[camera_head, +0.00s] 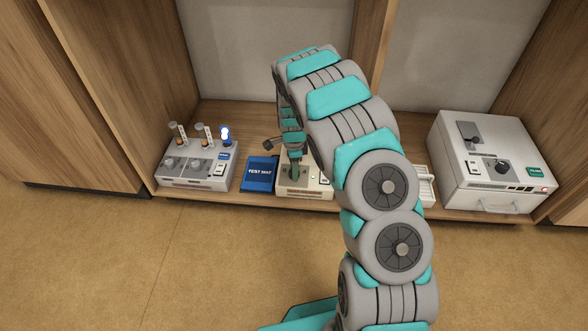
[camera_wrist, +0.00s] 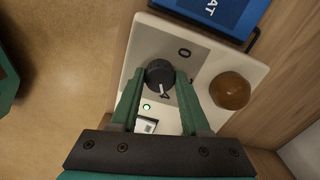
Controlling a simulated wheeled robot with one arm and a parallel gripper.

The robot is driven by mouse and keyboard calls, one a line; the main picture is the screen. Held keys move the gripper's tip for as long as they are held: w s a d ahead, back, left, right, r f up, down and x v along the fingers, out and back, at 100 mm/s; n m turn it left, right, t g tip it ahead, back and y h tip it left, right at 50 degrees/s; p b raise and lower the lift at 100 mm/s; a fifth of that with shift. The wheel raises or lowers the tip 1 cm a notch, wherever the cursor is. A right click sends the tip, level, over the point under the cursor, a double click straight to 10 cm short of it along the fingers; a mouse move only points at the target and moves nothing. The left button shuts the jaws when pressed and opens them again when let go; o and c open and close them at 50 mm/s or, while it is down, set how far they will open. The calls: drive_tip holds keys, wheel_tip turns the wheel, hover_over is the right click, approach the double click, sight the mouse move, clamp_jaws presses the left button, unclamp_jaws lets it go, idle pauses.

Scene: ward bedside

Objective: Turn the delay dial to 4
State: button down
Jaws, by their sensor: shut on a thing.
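The delay dial (camera_wrist: 158,72) is a round black knob on a pale panel, seen in the wrist view. Its white pointer is toward the figure 4 (camera_wrist: 166,96), near the bottom of the knob; a 0 (camera_wrist: 184,53) is printed at its upper right. My gripper (camera_wrist: 162,79) is shut on the dial, one green finger on each side. In the head view my gripper (camera_head: 294,166) reaches down onto the cream control box (camera_head: 310,188); the dial there is mostly hidden. I cannot tell whether the pointer is exactly on 4.
A brown dome knob (camera_wrist: 231,91) and a small green light (camera_wrist: 146,107) are on the same panel. A blue test mat (camera_head: 259,173) lies left of the box. A grey switch box (camera_head: 196,167) with a lit blue lamp stands far left, a large white unit (camera_head: 491,160) right.

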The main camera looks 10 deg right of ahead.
drive_tip(key=shift+c, duration=1.9)
unclamp_jaws()
drive_tip(key=shift+r, duration=0.15)
wheel_tip(320, 180, up, 6)
drive_tip(key=shift+r, duration=0.8)
